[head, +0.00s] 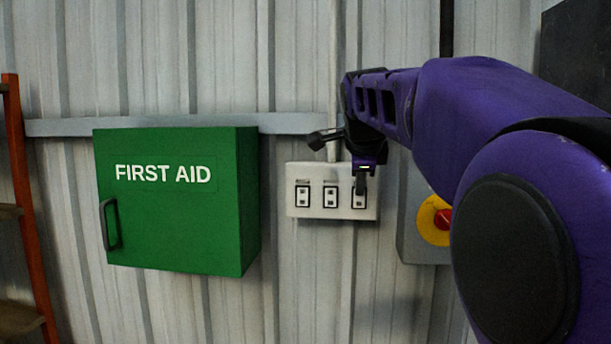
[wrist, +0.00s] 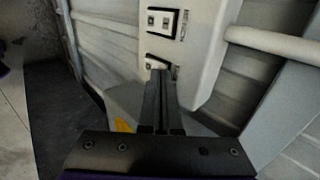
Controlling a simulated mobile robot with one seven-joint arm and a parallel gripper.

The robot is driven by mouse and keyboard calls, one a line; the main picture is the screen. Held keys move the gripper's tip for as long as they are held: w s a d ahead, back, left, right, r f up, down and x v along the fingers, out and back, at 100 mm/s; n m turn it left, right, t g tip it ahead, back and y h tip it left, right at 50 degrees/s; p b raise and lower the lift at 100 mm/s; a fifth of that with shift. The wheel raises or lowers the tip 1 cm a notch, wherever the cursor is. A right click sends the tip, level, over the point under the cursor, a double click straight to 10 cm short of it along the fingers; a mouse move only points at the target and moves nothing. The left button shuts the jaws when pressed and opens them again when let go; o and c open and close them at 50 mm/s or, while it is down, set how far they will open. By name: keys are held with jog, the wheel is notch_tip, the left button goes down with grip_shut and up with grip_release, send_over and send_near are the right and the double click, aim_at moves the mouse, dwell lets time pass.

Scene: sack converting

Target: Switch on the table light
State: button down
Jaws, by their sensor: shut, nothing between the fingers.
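A white switch panel (head: 312,212) with three rocker switches in a row is fixed to the corrugated wall. The left switch (head: 303,197) and the middle switch (head: 330,197) are clear to see. The right switch (head: 357,203) is partly covered by my gripper (head: 360,188). The labels above the switches are too small to read. In the wrist view my gripper (wrist: 158,72) is shut and empty, its fingertips at the edge of the nearest switch (wrist: 155,60) on the panel (wrist: 208,55). I cannot tell whether they touch it.
A green first aid box (head: 180,210) hangs left of the panel. A grey box (head: 415,220) with a red and yellow emergency stop (head: 433,220) is close on the right, partly behind my arm. A conduit (head: 332,80) runs up from the panel. An orange ladder (head: 30,220) stands far left.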

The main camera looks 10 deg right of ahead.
jog(key=shift+r+p, duration=0.7)
jog(key=shift+s, duration=0.15)
